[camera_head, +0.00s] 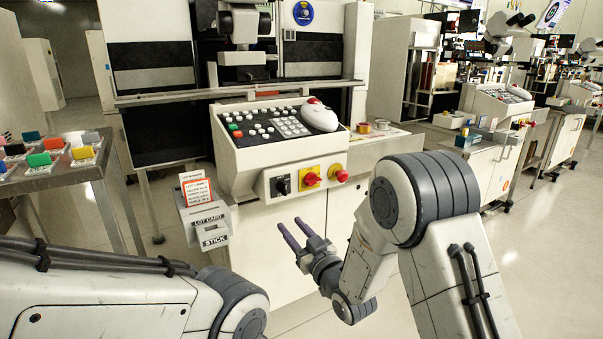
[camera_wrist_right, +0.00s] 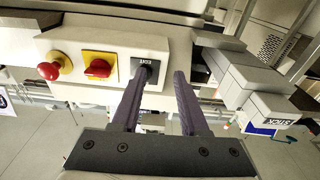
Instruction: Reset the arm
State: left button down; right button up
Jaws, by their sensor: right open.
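My right gripper (camera_head: 299,236) is in front of the machine's white cabinet, below its control panel. Its two purple-grey fingers are apart with nothing between them. In the right wrist view the gripper (camera_wrist_right: 158,85) points at the panel's lower face, near the black knob (camera_wrist_right: 146,72). I cannot tell whether a finger touches it. My left arm (camera_head: 120,295) comes in from the lower left; its gripper is out of the picture.
The control panel (camera_head: 283,150) carries buttons, a white trackball mouse, a red-on-yellow switch (camera_head: 310,176) and a red emergency button (camera_head: 342,176). A lot card holder (camera_head: 208,225) hangs left of my right gripper. A table (camera_head: 60,175) with coloured blocks stands at left. Floor at right is clear.

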jog(key=s+d+f+g+h, duration=0.25)
jog(key=s+g, duration=0.25)
jog(key=s, duration=0.7)
jog(key=s+d+f+g+h, duration=0.1)
jog(key=s+d+g+h, duration=0.15)
jog(key=s+g, duration=0.7)
jog(key=s+d+f+g+h, duration=0.1)
jog(key=s+g+h, duration=0.15)
jog(key=s, duration=1.35)
notch_tip(320, 180, up, 38)
jog(key=h+p, duration=0.1)
jog(key=p, duration=3.6)
jog(key=shift+d+f+n, duration=0.15)
jog(key=shift+f+n, duration=0.1)
jog(key=shift+n, duration=0.05)
jog(key=shift+s, duration=0.1)
